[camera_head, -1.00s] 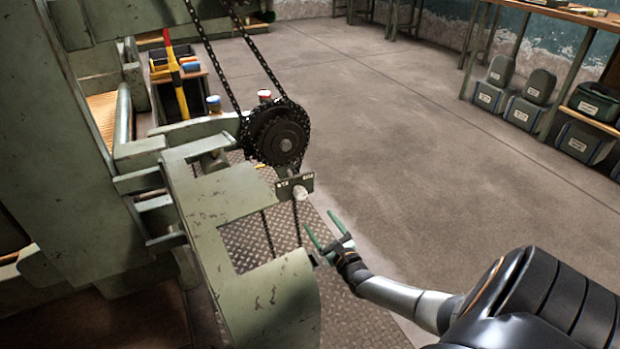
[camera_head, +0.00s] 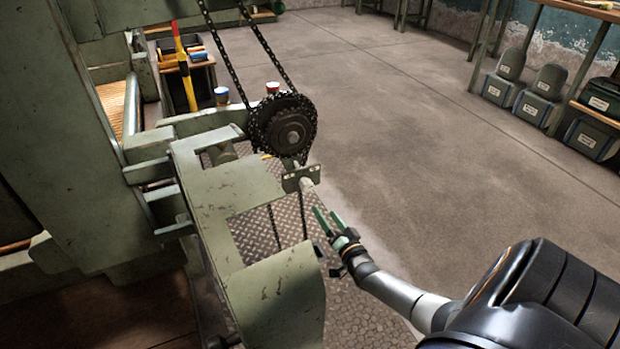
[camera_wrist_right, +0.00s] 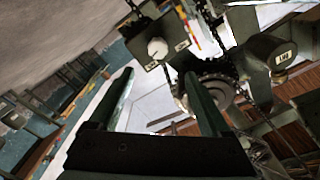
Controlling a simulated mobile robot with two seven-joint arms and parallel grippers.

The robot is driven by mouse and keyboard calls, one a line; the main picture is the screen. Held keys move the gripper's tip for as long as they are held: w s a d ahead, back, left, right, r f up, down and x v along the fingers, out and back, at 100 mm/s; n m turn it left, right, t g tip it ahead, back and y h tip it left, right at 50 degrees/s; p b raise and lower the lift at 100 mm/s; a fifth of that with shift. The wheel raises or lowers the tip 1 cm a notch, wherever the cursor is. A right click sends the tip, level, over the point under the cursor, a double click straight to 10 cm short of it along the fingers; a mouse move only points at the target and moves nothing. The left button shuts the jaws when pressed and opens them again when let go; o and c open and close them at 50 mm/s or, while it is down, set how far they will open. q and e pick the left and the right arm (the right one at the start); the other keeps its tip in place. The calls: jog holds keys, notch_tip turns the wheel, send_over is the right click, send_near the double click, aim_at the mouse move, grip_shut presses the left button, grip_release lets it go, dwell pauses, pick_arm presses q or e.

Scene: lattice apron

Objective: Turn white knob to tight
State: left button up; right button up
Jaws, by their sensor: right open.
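The white knob (camera_head: 306,187) sticks out from a small dark green plate (camera_head: 300,178) below the chain sprocket in the head view. In the right wrist view the knob (camera_wrist_right: 157,48) is round and white, on a plate with a small label at either side. My right gripper (camera_head: 326,216) is open and empty, just below and to the right of the knob and apart from it. In the right wrist view its two green fingers (camera_wrist_right: 157,82) point toward the knob, which lies beyond the tips. The label wording is too small to read. My left gripper is out of view.
A chain runs over a dark sprocket (camera_head: 283,124) just above the plate. The green machine frame (camera_head: 270,290) stands left of my right arm. Two small capped jars (camera_head: 221,97) stand behind. A tool box (camera_head: 190,75) is further back. The floor to the right is open.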

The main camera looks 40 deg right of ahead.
aim_at(309, 188)
jog(key=w+d+n+b, duration=0.1)
jog(key=w+n+b, duration=0.1)
jog(key=w+n, duration=0.1)
jog(key=w+d+n+b, duration=0.1)
jog(key=w+n+b, duration=0.1)
jog(key=w, duration=0.2)
jog(key=w+d+n+b, duration=0.1)
jog(key=w+n+b, duration=0.2)
jog(key=shift+w+d+f+n, duration=0.2)
jog(key=shift+f+n, duration=0.1)
jog(key=shift+w+d+r+b, duration=0.2)
jog(key=shift+w+b, duration=0.15)
jog(key=shift+w, duration=0.25)
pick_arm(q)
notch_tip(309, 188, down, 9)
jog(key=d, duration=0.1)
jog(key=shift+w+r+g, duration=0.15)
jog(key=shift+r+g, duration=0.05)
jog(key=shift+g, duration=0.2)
pick_arm(e)
grip_shut()
jog(key=shift+f, duration=0.1)
